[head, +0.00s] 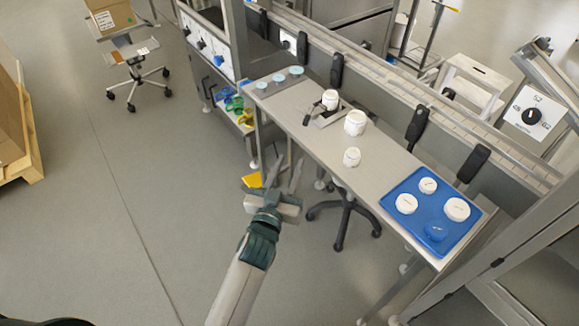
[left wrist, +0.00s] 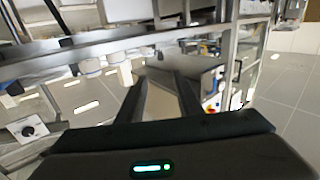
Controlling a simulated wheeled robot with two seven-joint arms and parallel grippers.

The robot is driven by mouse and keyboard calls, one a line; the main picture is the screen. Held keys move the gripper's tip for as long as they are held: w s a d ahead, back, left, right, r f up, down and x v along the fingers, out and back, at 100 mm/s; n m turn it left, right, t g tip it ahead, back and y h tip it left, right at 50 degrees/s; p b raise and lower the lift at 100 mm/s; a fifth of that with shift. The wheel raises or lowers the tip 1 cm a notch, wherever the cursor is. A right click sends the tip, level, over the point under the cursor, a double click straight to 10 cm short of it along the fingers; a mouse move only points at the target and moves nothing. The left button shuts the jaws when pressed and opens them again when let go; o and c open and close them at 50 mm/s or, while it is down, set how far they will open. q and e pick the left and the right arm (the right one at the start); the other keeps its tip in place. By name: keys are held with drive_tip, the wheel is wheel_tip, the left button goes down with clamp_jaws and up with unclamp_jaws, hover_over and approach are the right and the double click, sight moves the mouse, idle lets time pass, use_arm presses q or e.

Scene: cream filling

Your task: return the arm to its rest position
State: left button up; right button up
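My left arm comes up from the bottom of the head view, and its gripper (head: 284,172) is over the floor, left of the long grey worktable (head: 310,137) and apart from it. Its two fingers are spread with nothing seen between them. In the left wrist view the two dark fingers of the left gripper (left wrist: 160,82) also stand apart, with an empty gap. My right gripper is in neither view.
White jars (head: 355,122) stand on the worktable. A wheeled chair base (head: 344,208) stands below the table.

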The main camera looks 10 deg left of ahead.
use_arm(q)
drive_tip(key=shift+w, duration=0.15)
idle(0.3)
drive_tip(key=s+a+f+g, duration=0.25)
drive_tip(key=s+f, duration=0.25)
drive_tip(key=f, duration=0.8)
drive_tip(key=s+a+f+m+g, duration=0.1)
drive_tip(key=s+f+g, duration=0.3)
drive_tip(key=f, duration=0.9)
drive_tip(key=s+a+f+g, duration=0.15)
drive_tip(key=s+f, duration=0.45)
drive_tip(key=f, duration=0.7)
drive_tip(key=s+a+f+g+y, duration=0.2)
drive_tip(key=s+a+f+g, duration=0.25)
drive_tip(key=s+f, duration=1)
drive_tip(key=s+a+f+g, duration=0.2)
drive_tip(key=s+a+f, duration=0.1)
drive_tip(key=s, duration=0.8)
drive_tip(key=s+a+f+g, duration=0.2)
drive_tip(key=s+a, duration=0.3)
drive_tip(key=s, duration=0.7)
drive_tip(key=shift+s+a+f+y, duration=0.15)
drive_tip(key=shift+a+f+y, duration=0.1)
drive_tip(key=shift+f+y, duration=0.25)
